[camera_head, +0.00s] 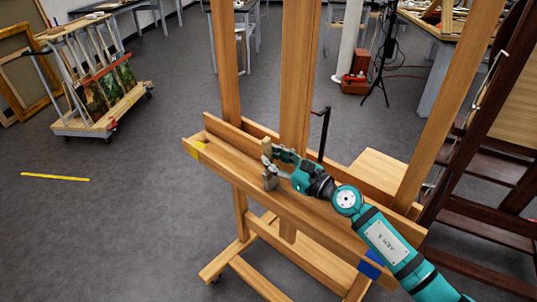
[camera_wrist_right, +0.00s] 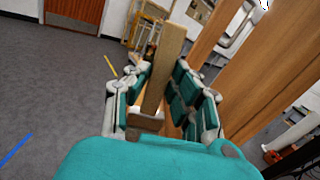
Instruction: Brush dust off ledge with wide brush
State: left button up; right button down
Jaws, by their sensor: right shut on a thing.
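The ledge (camera_head: 235,172) is the long wooden tray of an easel, running from the left middle down to the lower right. Yellow tape marks its left end and blue tape its right part. My teal right gripper (camera_head: 268,168) is over the left half of the ledge, shut on the wide brush. The brush's flat wooden handle shows upright between the fingers in the wrist view (camera_wrist_right: 168,62). Its lower end is partly hidden by the fingers, and I cannot tell whether it touches the ledge. I cannot make out any dust. My left gripper is not in view.
The easel's upright posts (camera_head: 297,75) rise behind the ledge. A black crank handle (camera_head: 323,130) sticks up right of the gripper. A dark wooden frame (camera_head: 480,130) stands at the right. A painting cart (camera_head: 100,115) stands at the far left, with open floor before it.

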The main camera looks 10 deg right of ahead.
jog(key=shift+v, duration=2.1)
jog(key=b+v, duration=0.1)
jog(key=v, duration=0.2)
jog(key=shift+s+d, duration=0.2)
jog(key=shift+s, duration=0.15)
jog(key=shift+r, duration=0.15)
notch_tip(320, 180, up, 9)
jog(key=p, duration=0.8)
jog(key=shift+p, duration=0.3)
